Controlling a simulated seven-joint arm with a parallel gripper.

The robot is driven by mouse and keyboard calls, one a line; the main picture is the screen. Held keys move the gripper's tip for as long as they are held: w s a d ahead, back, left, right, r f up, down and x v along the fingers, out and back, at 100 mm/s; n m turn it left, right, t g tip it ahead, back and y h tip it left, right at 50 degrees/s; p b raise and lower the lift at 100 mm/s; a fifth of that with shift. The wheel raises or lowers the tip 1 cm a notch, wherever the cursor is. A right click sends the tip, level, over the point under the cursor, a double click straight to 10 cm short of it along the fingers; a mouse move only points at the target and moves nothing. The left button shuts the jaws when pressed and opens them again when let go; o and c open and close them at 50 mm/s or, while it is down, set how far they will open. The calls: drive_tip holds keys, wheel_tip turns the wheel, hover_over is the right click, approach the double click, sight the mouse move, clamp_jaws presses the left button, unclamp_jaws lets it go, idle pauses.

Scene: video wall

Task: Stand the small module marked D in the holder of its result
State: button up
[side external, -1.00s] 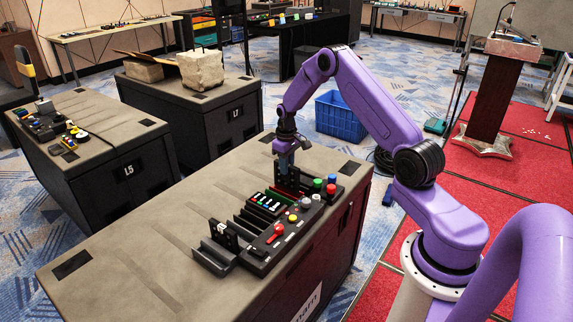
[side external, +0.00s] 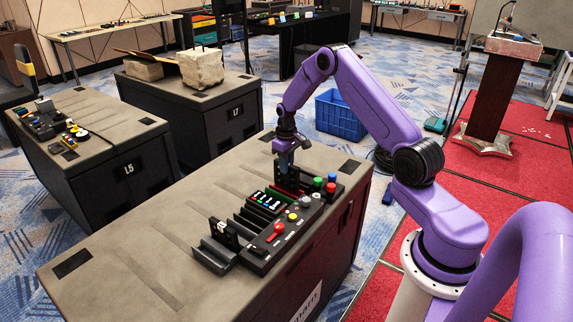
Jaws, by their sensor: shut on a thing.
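My gripper (side external: 286,165) points down over the far end of the black console on the front case. It is shut on a small dark module (side external: 288,180), which is upright among the dark holders there. I cannot read its mark, nor tell if its foot touches the holder. Another dark module with white marks (side external: 223,233) stands in the slotted holder (side external: 212,255) at the near left end. More black slotted holders (side external: 247,222) lie between, beside a panel with coloured strips (side external: 268,201).
The console carries a red knob (side external: 279,228), a yellow button (side external: 293,217), and green, blue and red buttons at its right end (side external: 331,187). The case top (side external: 130,245) left of it is bare. Another case (side external: 195,95) holding stone blocks stands behind.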

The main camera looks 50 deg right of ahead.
drive_tip(key=shift+f, duration=2)
idle(1.8)
drive_tip(key=o, duration=1.1)
drive_tip(key=shift+r, duration=0.1)
drive_tip(key=shift+r, duration=3.9)
